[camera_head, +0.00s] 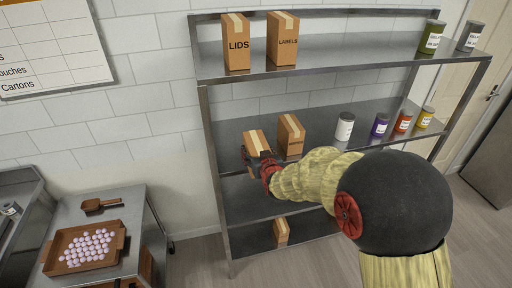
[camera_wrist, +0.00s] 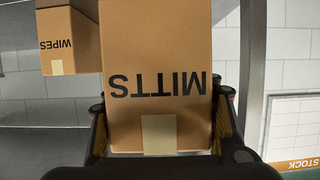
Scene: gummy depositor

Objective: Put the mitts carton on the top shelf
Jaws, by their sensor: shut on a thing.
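The mitts carton (camera_wrist: 157,50) is a brown box with tape and the word MITTS, upside down in the wrist view. My gripper (camera_wrist: 160,125) is shut on it, one finger on each side. In the head view the carton (camera_head: 256,141) is in my gripper (camera_head: 262,162), at the front left of the shelving, around middle-shelf height. I cannot tell whether it touches the shelf. The top shelf (camera_head: 350,50) holds the LIDS carton (camera_head: 236,45) and the LABELS carton (camera_head: 283,42) at its left, with bare metal to their right.
The wipes carton (camera_wrist: 68,38) stands beside the mitts carton and shows in the head view (camera_head: 291,138). White (camera_head: 344,127), purple, red and yellow cans stand along the middle shelf. A green can (camera_head: 431,38) and a grey can (camera_head: 470,36) stand at the top shelf's right end.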

